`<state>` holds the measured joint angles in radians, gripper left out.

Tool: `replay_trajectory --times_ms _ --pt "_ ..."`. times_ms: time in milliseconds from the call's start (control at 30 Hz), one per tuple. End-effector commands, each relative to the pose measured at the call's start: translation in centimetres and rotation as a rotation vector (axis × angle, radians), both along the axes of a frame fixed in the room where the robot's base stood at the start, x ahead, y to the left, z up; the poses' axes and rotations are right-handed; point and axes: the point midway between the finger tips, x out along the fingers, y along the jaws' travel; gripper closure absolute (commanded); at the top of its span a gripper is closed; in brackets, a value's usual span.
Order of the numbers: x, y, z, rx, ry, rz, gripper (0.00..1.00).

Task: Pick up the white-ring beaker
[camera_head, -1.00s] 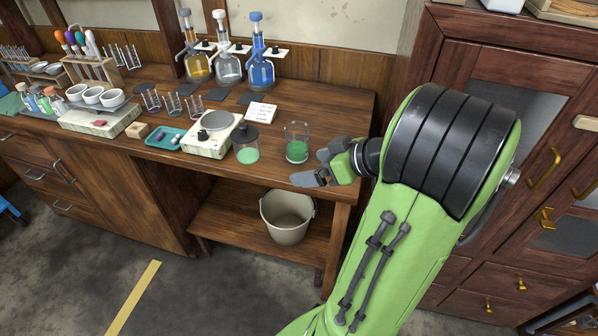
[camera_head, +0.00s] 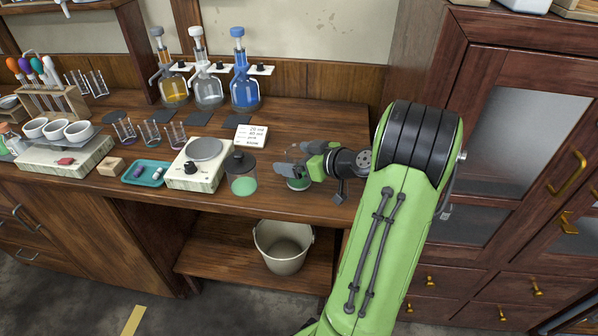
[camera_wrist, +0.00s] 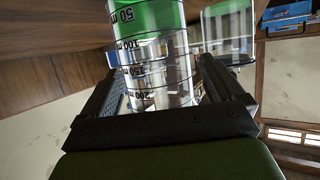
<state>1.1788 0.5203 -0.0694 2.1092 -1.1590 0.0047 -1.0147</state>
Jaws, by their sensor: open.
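A clear graduated beaker with green liquid (camera_head: 298,184) stands near the front edge of the bench, mostly hidden behind my gripper (camera_head: 284,161) in the head view. In the wrist view this beaker (camera_wrist: 158,48) appears upside down, with black volume marks, between my two dark fingers. The fingers are apart on either side of it, and I cannot tell whether either touches it. I cannot make out a white ring on it. My gripper is open.
A dark-lidded jar with green contents (camera_head: 243,178) stands just left of the beaker. Three flasks stand at the back. The bench right of my gripper looks clear.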

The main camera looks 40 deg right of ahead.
Motion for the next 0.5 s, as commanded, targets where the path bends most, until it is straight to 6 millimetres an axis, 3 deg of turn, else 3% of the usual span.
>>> replay_trajectory --times_ms 100,300,500 --pt "1.07 0.16 -0.55 0.002 0.001 -0.001 0.05" --pt "1.10 0.12 -0.49 0.001 0.001 -0.002 0.07" --pt "1.07 0.12 -0.48 0.001 0.001 -0.002 0.38"
